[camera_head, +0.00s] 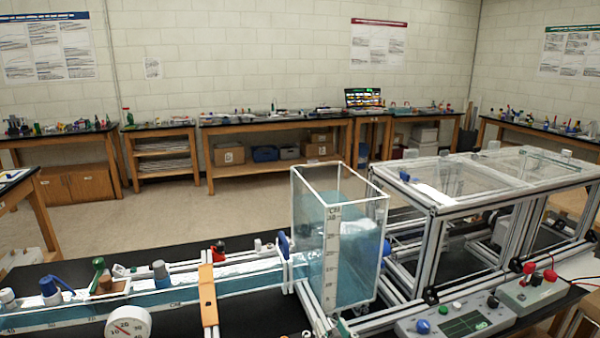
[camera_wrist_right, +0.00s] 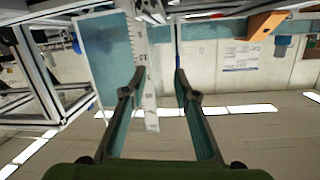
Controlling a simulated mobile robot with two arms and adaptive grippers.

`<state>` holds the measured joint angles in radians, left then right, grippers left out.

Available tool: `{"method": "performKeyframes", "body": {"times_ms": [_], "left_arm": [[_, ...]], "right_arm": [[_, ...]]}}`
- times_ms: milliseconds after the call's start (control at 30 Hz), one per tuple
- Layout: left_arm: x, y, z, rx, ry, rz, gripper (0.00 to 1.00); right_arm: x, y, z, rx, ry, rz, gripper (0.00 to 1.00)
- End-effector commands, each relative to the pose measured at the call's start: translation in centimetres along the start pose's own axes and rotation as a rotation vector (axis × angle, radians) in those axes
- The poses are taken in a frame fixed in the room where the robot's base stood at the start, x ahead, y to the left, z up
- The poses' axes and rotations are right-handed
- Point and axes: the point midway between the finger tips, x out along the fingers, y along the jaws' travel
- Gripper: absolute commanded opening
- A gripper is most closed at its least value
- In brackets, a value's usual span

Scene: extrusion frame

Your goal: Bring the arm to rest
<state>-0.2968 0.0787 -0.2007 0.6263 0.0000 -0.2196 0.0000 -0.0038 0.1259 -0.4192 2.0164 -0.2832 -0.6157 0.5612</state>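My right gripper (camera_wrist_right: 159,78) shows in the right wrist view, where the scene appears upside down. Its two dark fingers with teal inner faces stand apart, with nothing held between them. Beyond the fingertips is the clear tank of blue water (camera_wrist_right: 108,60) with its white scale strip (camera_wrist_right: 146,85). In the head view the same tank (camera_head: 352,250) stands upright on the black bench. I cannot make out the right gripper clearly in the head view. My left gripper is in neither view.
An extrusion frame with clear panels (camera_head: 455,190) stands right of the tank. A water channel (camera_head: 170,295) with an orange bracket (camera_head: 208,295) and a round gauge (camera_head: 128,322) lies left. A control box (camera_head: 455,318) is at front right. The floor (camera_head: 190,220) behind is clear.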

Motion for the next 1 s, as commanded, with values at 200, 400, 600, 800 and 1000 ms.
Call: {"method": "performKeyframes", "body": {"times_ms": [200,400,600,800,1000], "left_arm": [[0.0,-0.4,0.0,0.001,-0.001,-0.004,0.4],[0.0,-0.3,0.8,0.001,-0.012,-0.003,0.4],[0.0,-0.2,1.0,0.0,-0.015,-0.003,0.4],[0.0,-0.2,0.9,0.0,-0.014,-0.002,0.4],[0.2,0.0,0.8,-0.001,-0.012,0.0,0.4]], "right_arm": [[-3.6,3.5,5.1,-0.014,-0.181,0.094,0.28],[-9.9,7.0,11.6,-0.045,-0.442,0.178,0.28],[-18.2,9.1,17.1,-0.087,-0.724,0.21,0.28],[-25.0,9.8,20.0,-0.119,-0.929,0.199,0.28],[-29.8,10.1,22.3,-0.143,-1.082,0.172,0.28]]}}
